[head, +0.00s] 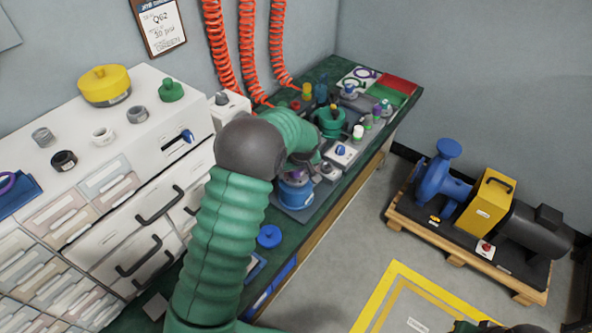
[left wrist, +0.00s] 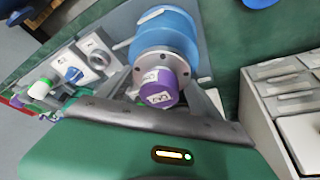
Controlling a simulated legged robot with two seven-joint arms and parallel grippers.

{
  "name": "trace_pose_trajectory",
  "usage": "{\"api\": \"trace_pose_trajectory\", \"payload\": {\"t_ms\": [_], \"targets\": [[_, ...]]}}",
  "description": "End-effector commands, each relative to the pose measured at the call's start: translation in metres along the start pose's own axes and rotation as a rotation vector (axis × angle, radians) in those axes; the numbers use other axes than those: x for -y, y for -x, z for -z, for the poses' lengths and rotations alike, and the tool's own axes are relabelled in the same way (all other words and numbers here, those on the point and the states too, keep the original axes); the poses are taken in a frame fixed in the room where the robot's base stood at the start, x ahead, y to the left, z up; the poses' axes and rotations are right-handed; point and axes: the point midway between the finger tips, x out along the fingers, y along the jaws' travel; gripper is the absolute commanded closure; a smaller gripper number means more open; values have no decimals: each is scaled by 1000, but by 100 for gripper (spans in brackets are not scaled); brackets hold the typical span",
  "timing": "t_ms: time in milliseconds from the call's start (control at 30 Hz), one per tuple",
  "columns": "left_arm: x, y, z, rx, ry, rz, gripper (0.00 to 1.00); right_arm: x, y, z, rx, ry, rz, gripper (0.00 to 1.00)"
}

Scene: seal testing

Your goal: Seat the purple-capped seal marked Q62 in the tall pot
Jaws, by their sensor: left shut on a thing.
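In the left wrist view a purple-capped seal (left wrist: 159,92) with a white label is between the fingers of my left gripper (left wrist: 165,104), which is shut on it. The label is small; it looks like Q62. The seal lines up with the grey flanged mouth of a blue pot (left wrist: 168,32). I cannot tell how deep it sits. In the head view the blue pot (head: 296,196) stands on the green bench, partly hidden by my left arm.
A white panel with a blue knob (head: 341,152) stands beside the pot. Several capped seals (head: 368,122) and a green pot (head: 330,120) are farther back. A blue disc (head: 269,236) lies nearer. White drawers (head: 140,215) stand left; a blue pump (head: 440,180) stands on the floor right.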

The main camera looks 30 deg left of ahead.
Motion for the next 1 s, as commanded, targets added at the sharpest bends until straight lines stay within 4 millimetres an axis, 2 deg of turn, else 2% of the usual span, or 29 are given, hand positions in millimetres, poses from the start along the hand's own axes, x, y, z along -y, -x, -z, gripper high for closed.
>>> {"api": "trace_pose_trajectory", "payload": {"t_ms": [800,833,1000], "targets": [[0,-15,-6,-2,0,-1,93,0,-11,-3,0,0,0,64],[0,-14,-6,-2,0,-1,24,0,-11,-3,0,0,0,64],[0,-14,-6,-1,0,-1,2,0,-11,-2,0,0,0,64]]}}
